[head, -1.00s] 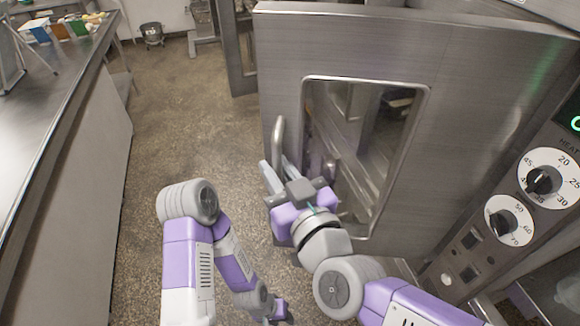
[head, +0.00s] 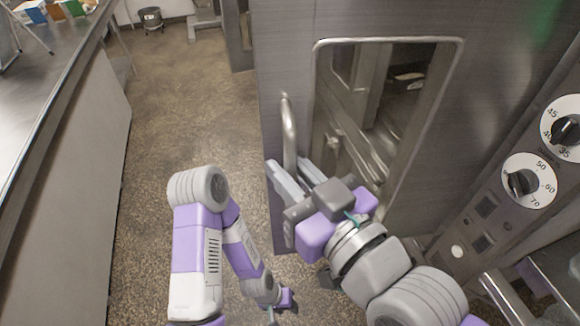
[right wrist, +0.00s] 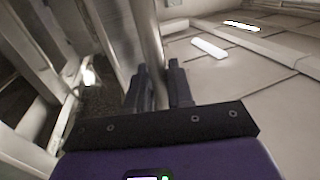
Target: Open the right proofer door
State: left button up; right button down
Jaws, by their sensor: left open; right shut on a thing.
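The right proofer door (head: 285,60) is a brushed steel panel with a rounded window, filling the centre of the head view. Its vertical bar handle (head: 289,130) is near the door's left edge. My right gripper (head: 290,178) is shut on the lower part of this handle. In the right wrist view the handle (right wrist: 148,40) runs up between the two dark fingers of my right gripper (right wrist: 158,88). My left gripper (head: 281,304) hangs low over the floor, apart from the door, partly cut off by the bottom edge; it is open.
A control panel with dials (head: 528,180) stands right of the door. A long steel counter (head: 60,120) runs along the left. Speckled floor (head: 180,110) is clear between counter and door.

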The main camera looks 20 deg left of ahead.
dwell(0.3)
jog(key=c, duration=1.2)
grip_release()
jog(key=shift+o, duration=0.2)
jog(key=v, duration=0.7)
jog(key=shift+s+d, duration=0.2)
jog(key=shift+d, duration=0.05)
